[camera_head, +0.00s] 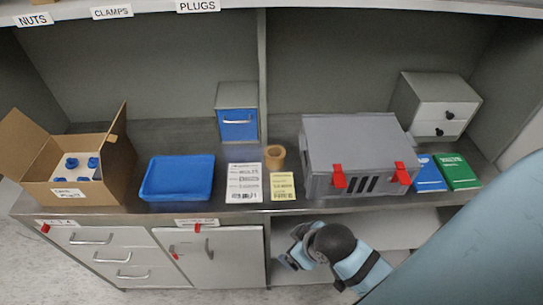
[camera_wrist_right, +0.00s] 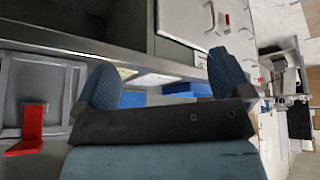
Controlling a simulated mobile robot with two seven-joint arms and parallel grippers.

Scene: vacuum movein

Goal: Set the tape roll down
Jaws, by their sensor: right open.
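The tape roll (camera_head: 275,157) is a tan ring on the grey counter (camera_head: 240,208), between a yellow printed card and a grey case. Nothing holds it. My right arm comes in from the right of the head view, with its end low in front of the counter, below the tape roll and apart from it. In the right wrist view my right gripper (camera_wrist_right: 165,82) is open, with two blue fingers apart and nothing held between them. I cannot make out the tape roll in that view. My left gripper is not in view.
The grey case (camera_head: 352,140) with red latches stands right of the tape roll. An open cardboard box (camera_head: 110,165) holds blue-capped bottles. Books (camera_head: 457,171) lie at right.

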